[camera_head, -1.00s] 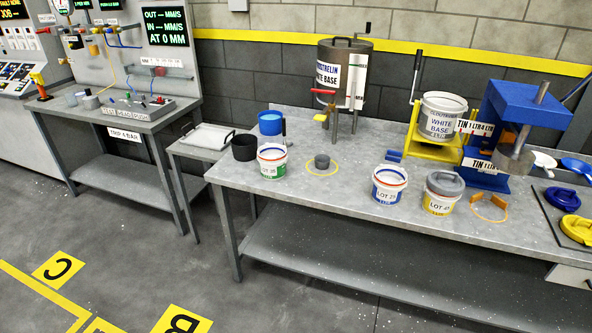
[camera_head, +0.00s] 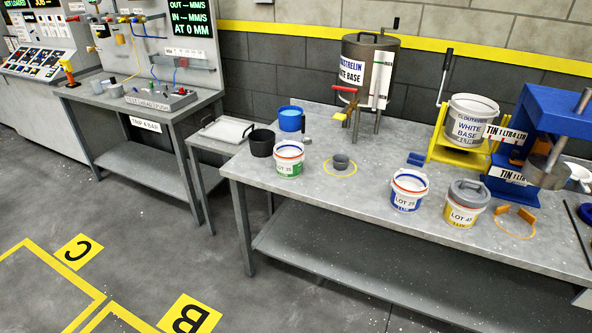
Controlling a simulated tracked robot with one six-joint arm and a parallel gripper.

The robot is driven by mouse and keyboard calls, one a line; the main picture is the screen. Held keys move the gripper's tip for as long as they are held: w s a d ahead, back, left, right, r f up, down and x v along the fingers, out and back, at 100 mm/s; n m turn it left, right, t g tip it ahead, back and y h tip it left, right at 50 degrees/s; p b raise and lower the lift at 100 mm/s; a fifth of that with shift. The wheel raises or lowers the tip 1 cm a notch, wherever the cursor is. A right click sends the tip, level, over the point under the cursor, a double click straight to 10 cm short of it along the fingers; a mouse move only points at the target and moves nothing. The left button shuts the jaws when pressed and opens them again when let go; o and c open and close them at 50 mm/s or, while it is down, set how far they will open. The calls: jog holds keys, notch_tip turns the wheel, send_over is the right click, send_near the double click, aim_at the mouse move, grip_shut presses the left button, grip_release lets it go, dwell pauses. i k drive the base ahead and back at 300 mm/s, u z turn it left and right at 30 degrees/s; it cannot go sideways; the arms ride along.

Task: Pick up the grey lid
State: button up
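A grey lid (camera_head: 470,189) sits on top of the white pail with a yellow label reading LOT and a partly legible number (camera_head: 465,213), on the right part of the workbench. The lid looks round with a raised part; whether it is pressed down cannot be told. My gripper is not in view.
A blue press (camera_head: 548,105) stands behind right.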

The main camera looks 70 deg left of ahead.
aim_at(469, 192)
jog(key=z, duration=0.05)
jog(key=k, duration=1.4)
jog(key=u, duration=2)
jog(key=i, duration=1)
